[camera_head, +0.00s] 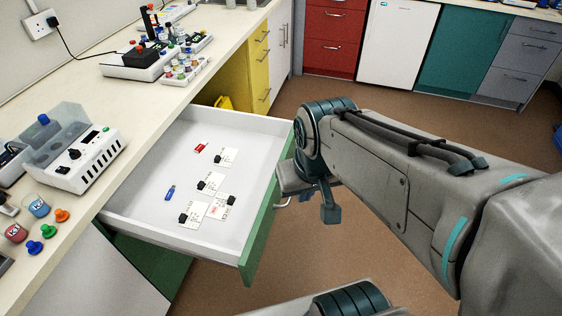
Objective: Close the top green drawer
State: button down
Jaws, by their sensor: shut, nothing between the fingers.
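The top green drawer (262,228) is pulled far out from under the bench. Its white inside faces up and its green front faces right. Several small white cards with black clips, a red item (201,148) and a small blue item (170,192) lie in it. My gripper (297,180) is shut and empty, just outside the green front, near the middle of its length. My wrist hides part of the front and its handle area. I cannot tell whether the gripper touches the front.
The bench top (108,96) at left holds devices, vials and coloured knobs. A yellow drawer unit (262,60) stands beyond the open drawer. Red drawers (335,27), a white cabinet (398,45) and a teal cabinet (465,52) line the back. The brown floor is clear.

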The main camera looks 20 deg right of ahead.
aim_at(138, 208)
jog(key=u, duration=1.2)
jog(key=k, duration=0.6)
jog(key=z, duration=0.55)
jog(key=i, duration=0.5)
jog(key=u, duration=0.05)
